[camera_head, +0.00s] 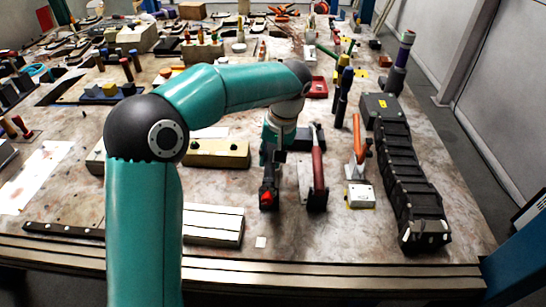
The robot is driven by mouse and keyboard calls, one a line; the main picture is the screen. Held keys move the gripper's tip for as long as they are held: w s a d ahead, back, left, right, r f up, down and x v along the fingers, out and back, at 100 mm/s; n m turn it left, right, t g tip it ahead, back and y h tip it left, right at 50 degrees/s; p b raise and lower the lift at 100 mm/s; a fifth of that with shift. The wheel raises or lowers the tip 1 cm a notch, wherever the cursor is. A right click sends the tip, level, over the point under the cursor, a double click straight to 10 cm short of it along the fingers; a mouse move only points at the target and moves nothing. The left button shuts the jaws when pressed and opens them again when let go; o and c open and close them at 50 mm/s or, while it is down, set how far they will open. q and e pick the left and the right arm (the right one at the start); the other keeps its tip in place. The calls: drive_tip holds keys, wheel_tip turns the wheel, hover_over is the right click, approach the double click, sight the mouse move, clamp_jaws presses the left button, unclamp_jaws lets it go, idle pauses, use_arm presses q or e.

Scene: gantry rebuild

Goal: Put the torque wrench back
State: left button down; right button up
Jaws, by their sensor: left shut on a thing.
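My left arm comes in from the lower left, bends over the table and reaches down at the middle. My left gripper (271,158) points down and is shut on a dark tool with a red end (267,197), probably the torque wrench. The gripper and wrist hide much of this tool, and I cannot tell whether it touches the table. A red-handled tool with a black head (318,172) lies just right of the gripper. My right gripper is not in view.
A black segmented case (405,165) runs along the right. An orange-handled tool on a pale block (359,194) stands beside it. A yellow block (217,153) and a white ribbed block (214,226) are left of the gripper.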

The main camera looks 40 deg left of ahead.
use_arm(q)
drive_tip(key=shift+b+x, duration=0.75)
drive_tip(key=shift+x, duration=0.2)
idle(0.6)
drive_tip(key=shift+d, duration=0.2)
drive_tip(key=c, duration=0.9)
unclamp_jaws()
drive_tip(key=v, duration=1.2)
drive_tip(key=shift+w, duration=0.1)
